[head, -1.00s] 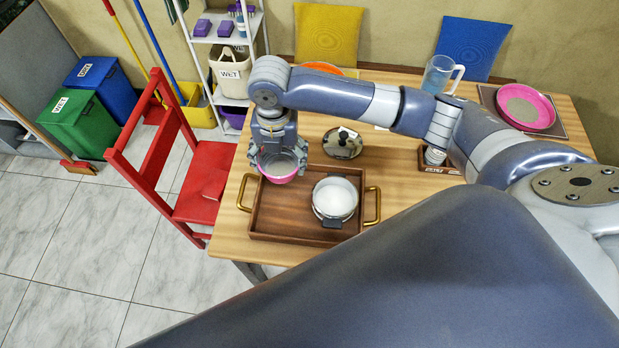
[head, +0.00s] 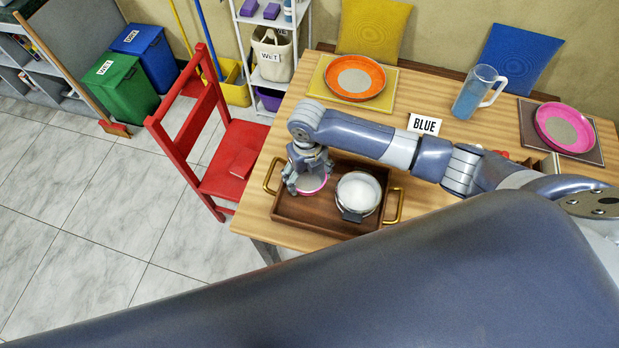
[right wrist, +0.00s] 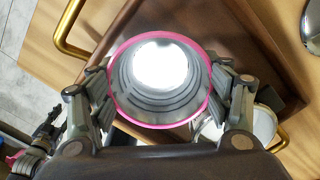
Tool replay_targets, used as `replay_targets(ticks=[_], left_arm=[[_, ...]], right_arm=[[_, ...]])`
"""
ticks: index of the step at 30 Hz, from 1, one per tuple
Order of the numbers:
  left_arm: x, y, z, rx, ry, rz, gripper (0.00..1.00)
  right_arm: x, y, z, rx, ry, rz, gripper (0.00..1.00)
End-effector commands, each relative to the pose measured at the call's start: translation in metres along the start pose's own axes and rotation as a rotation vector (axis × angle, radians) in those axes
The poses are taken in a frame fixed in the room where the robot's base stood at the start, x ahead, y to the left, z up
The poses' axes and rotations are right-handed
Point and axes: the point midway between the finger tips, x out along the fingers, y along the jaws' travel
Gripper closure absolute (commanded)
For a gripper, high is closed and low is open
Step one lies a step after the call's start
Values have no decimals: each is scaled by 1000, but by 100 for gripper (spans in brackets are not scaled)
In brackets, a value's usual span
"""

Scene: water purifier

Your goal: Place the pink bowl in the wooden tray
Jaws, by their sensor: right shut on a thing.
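The pink bowl (head: 315,186) has a pink rim and a grey inside. It is at the left part of the brown wooden tray (head: 300,222), within its outline in the head view. My right gripper (head: 307,180) is shut on the bowl from above and partly covers it. In the right wrist view the bowl (right wrist: 160,85) sits upright between the fingers of the gripper (right wrist: 165,97), with the tray floor (right wrist: 240,60) behind. I cannot tell whether the bowl touches the tray floor.
A pot (head: 358,195) with a white inside stands in the tray's right half, close to the bowl. The tray has brass handles (head: 395,206). Behind are an orange plate (head: 356,78), a blue-tinted jug (head: 476,92) and a pink plate (head: 566,130). A red chair (head: 228,165) stands left of the table.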

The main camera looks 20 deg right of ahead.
Motion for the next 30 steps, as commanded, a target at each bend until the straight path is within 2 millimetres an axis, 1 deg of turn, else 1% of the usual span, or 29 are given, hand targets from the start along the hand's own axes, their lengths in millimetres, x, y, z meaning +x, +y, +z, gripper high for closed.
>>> replay_targets(ticks=[3,6,19,20,21,30], left_arm=[[-4,0,0,0,0,0,60],[-5,0,-1,0,0,0,60],[-1,0,-1,0,1,0,60],[-3,0,-1,0,1,0,60],[-3,0,-1,0,1,0,60],[-3,0,-1,0,2,0,60]], right_arm=[[18,0,-2,1,5,0,54],[28,0,-1,0,2,0,54],[36,0,-1,0,1,-1,54],[35,0,-1,0,1,-1,21],[35,0,-1,0,1,-1,20],[34,0,-1,0,1,-1,20]])
